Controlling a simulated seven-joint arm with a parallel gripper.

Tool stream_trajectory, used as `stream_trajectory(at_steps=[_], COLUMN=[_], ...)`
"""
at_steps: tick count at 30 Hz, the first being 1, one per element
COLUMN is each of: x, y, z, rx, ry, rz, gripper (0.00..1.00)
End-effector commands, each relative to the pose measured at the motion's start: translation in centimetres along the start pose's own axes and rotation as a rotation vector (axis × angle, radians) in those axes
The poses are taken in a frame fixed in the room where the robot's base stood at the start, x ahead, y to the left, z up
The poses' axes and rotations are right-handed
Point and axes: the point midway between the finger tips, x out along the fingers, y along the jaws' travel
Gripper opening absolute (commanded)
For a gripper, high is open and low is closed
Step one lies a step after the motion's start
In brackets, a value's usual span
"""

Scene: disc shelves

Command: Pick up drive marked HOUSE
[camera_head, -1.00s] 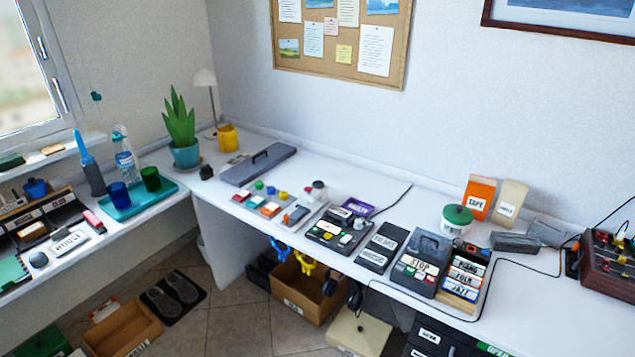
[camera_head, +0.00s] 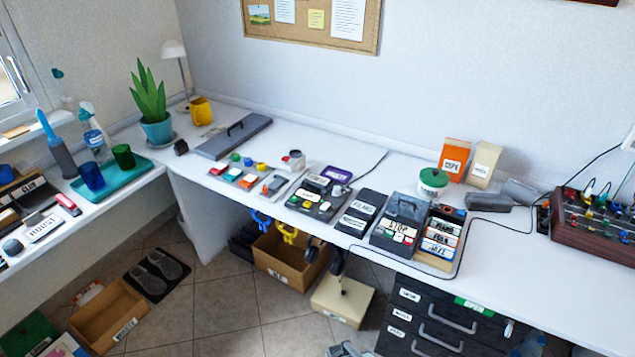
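A flat item with a white label that seems to read HOUSE (camera_head: 43,228) lies on the left desk, near the left edge of the view. Its lettering is small and slanted. A dark grey piece sits right behind it, and I cannot tell whether the two are joined. My gripper does not show clearly anywhere in this view.
Beside the label are a dark round knob (camera_head: 12,247) and a red-and-white item (camera_head: 68,204). A teal tray (camera_head: 118,184) holds two cups. Labelled boxes and button panels crowd the long desk (camera_head: 560,282). A dark drawer unit (camera_head: 450,325) and open cartons stand below.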

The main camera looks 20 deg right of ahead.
Motion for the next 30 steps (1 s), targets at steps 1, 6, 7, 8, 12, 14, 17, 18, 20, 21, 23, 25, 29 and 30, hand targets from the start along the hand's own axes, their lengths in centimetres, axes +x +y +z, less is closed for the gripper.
stream_trajectory(at_steps=[1, 6, 7, 8, 12, 14, 17, 18, 20, 21, 23, 25, 29, 30], x=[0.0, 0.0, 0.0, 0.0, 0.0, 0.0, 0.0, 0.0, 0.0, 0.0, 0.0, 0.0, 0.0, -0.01], y=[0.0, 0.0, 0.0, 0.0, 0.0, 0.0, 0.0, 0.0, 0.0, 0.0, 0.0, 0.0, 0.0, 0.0], z=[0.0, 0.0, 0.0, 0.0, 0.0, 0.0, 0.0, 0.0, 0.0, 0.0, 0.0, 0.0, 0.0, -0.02], rx=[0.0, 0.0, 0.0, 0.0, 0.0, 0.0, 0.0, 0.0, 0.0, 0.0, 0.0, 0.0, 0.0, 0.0], ry=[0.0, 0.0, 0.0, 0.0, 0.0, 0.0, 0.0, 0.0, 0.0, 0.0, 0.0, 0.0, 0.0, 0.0], rz=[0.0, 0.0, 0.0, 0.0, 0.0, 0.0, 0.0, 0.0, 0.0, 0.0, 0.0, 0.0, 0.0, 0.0], gripper=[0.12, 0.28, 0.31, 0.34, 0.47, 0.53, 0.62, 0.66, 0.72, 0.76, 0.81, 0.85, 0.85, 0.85])
